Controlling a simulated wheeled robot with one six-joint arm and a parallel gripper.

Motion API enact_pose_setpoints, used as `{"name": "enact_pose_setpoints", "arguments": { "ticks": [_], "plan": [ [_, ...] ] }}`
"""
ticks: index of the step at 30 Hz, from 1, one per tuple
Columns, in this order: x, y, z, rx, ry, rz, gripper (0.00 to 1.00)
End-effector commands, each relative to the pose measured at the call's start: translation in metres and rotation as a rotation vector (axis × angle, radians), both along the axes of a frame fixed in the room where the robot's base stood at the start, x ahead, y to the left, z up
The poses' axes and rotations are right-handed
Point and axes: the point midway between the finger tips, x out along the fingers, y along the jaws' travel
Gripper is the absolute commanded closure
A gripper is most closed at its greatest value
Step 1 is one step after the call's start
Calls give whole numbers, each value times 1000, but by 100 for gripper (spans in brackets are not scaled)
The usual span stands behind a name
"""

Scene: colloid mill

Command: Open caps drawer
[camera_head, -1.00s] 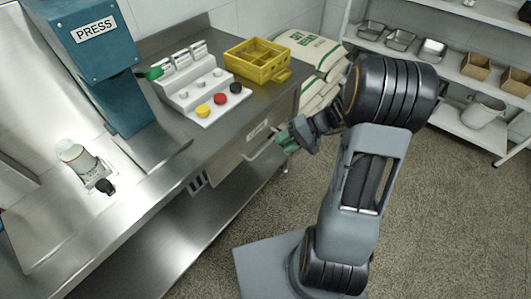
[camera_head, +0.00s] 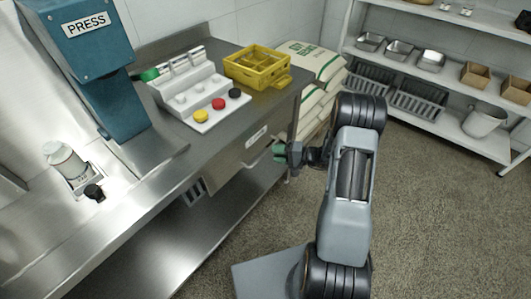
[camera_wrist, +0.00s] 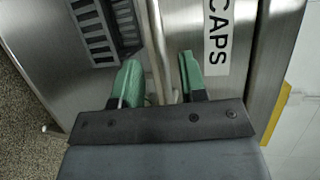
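The caps drawer (camera_head: 236,155) is a steel front below the worktop, with a white label (camera_head: 256,137). It looks flush with the bench. In the wrist view the label (camera_wrist: 217,35) reads CAPS. The drawer's bar handle (camera_wrist: 158,45) runs between the green fingers of my gripper (camera_wrist: 160,80). The fingers are apart, one on each side of the handle, with visible gaps. In the head view my gripper (camera_head: 281,153) is at the right end of the drawer front, pointing left at it.
Stacked sacks (camera_head: 315,75) stand beside the bench. The floor (camera_head: 430,220) at right is clear.

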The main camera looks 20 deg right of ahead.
Motion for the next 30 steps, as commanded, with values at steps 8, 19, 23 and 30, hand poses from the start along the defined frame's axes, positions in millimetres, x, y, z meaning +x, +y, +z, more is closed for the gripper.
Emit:
{"name": "enact_pose_setpoints", "arguments": {
  "ticks": [8, 19, 23, 30],
  "plan": [
    [19, 33, -7, 0, 1, 3, 61],
    [26, 43, -9, 0, 0, 1, 61],
    [26, 43, -9, 0, 0, 1, 61],
    [26, 43, -9, 0, 0, 1, 81]
  ]
}}
